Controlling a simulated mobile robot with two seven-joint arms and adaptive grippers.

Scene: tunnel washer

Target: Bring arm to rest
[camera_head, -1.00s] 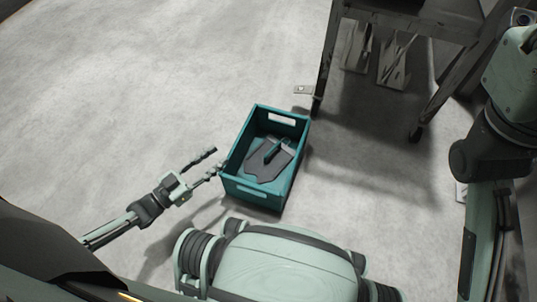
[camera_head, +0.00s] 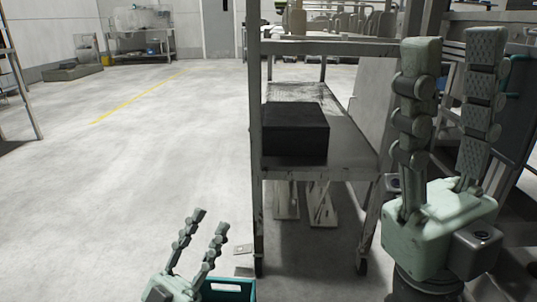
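My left gripper (camera_head: 208,222) is low in the head view, left of the cart. Its two fingers point up and stand apart with nothing between them. My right gripper (camera_head: 458,60) is large and close at the right. Its two fingers point up, spread apart and empty. It overlaps the cart's right side in the picture.
A metal cart (camera_head: 352,173) on castors stands ahead, with a black box (camera_head: 295,134) on its lower shelf. A teal crate (camera_head: 228,290) shows only partly at the bottom edge. Open floor with a yellow line (camera_head: 135,97) lies at the left.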

